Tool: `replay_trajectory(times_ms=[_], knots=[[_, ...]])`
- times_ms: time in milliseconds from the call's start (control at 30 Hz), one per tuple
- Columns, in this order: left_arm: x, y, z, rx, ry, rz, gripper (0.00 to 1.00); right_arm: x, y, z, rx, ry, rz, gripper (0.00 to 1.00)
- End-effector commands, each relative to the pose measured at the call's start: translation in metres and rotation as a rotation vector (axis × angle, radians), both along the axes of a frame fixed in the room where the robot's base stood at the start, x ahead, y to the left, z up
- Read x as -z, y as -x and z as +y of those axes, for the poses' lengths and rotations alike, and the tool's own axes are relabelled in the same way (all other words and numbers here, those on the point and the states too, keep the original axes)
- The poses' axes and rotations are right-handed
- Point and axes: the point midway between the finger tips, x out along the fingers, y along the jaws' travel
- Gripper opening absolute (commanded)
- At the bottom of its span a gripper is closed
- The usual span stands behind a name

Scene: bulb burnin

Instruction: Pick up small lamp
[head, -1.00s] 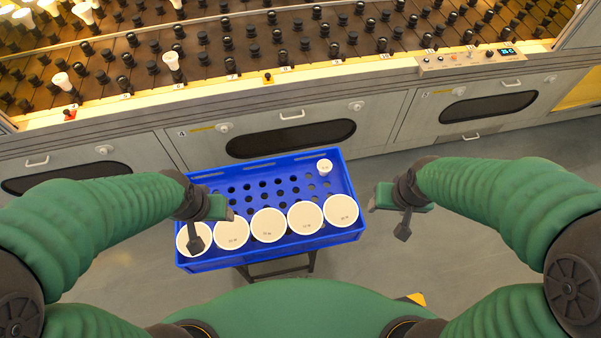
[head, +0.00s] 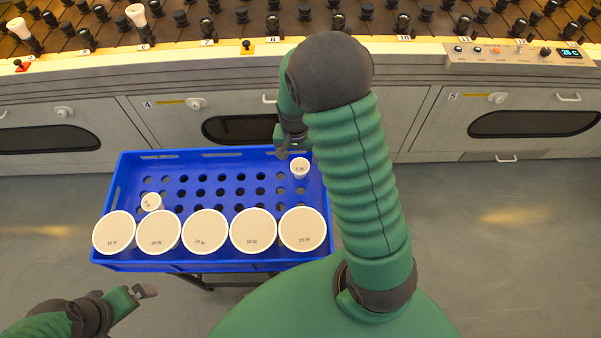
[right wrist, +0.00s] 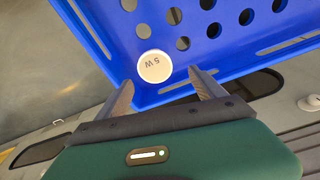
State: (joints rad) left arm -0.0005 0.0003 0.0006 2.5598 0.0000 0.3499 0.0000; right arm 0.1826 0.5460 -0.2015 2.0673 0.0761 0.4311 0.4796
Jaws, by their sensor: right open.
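A small white lamp (head: 300,168) stands in the back right corner of the blue crate. The right wrist view shows its round top, marked 5 W (right wrist: 154,66), just beyond and between the fingertips. My right gripper (head: 284,150) is at the crate's back rim beside this lamp. It is open, with its fingers apart (right wrist: 161,79) and nothing visibly held. A second small lamp (head: 151,202) sits tilted in the crate's left part. My left gripper (head: 145,292) is in front of the crate's left side, apart from it; its jaw opening is unclear.
The blue crate (head: 220,263) has rows of holes, many empty. Several large white-topped lamps, one at the middle (head: 205,230), line its front. Behind stands a grey cabinet (head: 410,110) with a rack of black sockets above. Grey floor is free at both sides.

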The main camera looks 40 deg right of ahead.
Motion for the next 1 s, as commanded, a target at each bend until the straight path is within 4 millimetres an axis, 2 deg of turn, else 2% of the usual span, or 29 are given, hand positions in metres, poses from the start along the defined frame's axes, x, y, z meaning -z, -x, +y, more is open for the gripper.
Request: replay_trajectory(times_ms=[167,300,367,600,667,1000], knots=[[0.011,0.000,0.001,-0.002,0.000,0.000,1.00,0.022,0.003,-0.004,0.000,-0.008,0.001,0.79],[0.028,0.000,0.001,-0.001,0.000,0.000,1.00,0.052,0.007,-0.006,0.001,-0.013,0.001,0.79],[0.031,0.000,0.001,-0.001,0.000,0.000,1.00,0.061,0.006,-0.008,0.001,-0.014,0.002,0.79],[0.029,0.000,0.001,-0.001,0.000,0.000,1.00,0.060,0.005,-0.006,-0.001,-0.008,-0.001,0.79],[0.029,0.000,0.001,-0.001,0.000,0.000,1.00,0.059,0.005,-0.005,-0.002,-0.008,-0.001,0.72],[0.029,0.000,0.001,-0.001,0.000,0.000,1.00,0.061,0.005,-0.007,0.000,-0.010,0.000,0.28]])
